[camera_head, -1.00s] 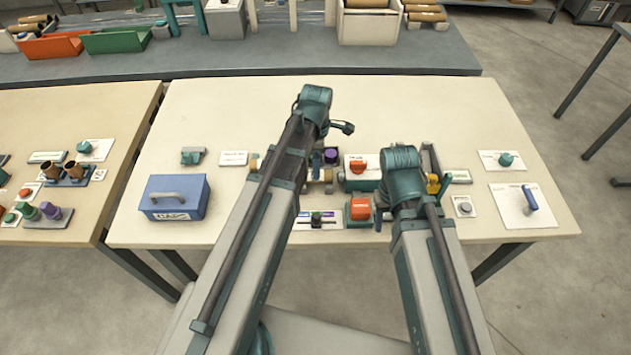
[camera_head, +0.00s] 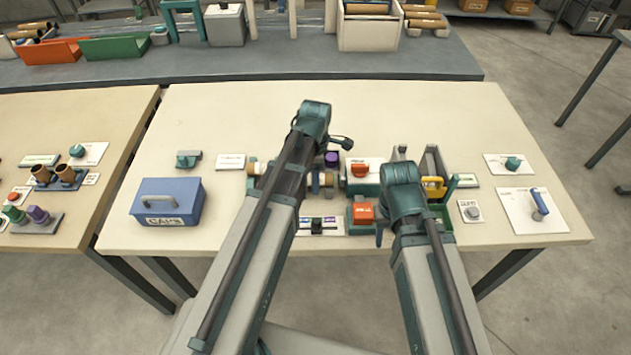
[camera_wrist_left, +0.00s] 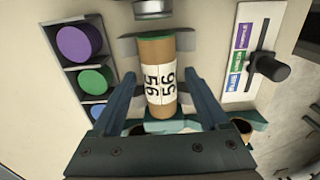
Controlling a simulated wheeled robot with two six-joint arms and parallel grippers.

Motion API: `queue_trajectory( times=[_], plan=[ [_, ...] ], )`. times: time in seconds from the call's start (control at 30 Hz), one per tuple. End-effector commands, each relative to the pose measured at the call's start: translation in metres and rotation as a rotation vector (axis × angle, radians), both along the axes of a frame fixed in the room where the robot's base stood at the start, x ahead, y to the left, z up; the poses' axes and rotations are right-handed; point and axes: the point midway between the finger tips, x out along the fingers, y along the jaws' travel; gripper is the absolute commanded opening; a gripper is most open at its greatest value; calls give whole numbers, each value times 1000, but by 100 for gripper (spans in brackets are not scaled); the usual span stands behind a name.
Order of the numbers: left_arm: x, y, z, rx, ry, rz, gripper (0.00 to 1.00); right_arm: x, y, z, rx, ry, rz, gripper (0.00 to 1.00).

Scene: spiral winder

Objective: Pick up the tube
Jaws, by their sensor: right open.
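The tube is a tan cardboard cylinder with a white band printed "95" and "56". In the left wrist view the tube (camera_wrist_left: 158,80) lies between the two blue-teal fingers of my left gripper (camera_wrist_left: 162,90), with a gap on each side, so the gripper is open around it. In the head view my left forearm hides most of the tube and the left fingers. My right gripper (camera_head: 383,230) hangs beside the orange-topped block; one blue finger shows, the rest is behind my wrist. Its jaws look empty.
A red-button box (camera_head: 358,168), a yellow-handled green tray (camera_head: 434,187) and a blue case (camera_head: 168,202) stand on the table (camera_head: 420,105). Its back is clear.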

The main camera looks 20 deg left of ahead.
Motion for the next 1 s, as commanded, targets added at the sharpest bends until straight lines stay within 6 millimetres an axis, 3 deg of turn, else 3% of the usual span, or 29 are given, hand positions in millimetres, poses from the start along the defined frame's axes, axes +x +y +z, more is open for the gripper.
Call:
queue_trajectory(
  times=[0.07,0.4,0.77,1.0],
  plan=[
    [0,0,0,0,0,0,61,0,0,0,0,0,0,50],
    [0,0,0,0,0,0,0,0,0,0,0,0,0,50],
    [0,0,3,0,0,0,0,0,0,3,0,0,0,50],
    [0,0,23,0,0,0,0,0,0,23,0,0,0,50]
  ],
)
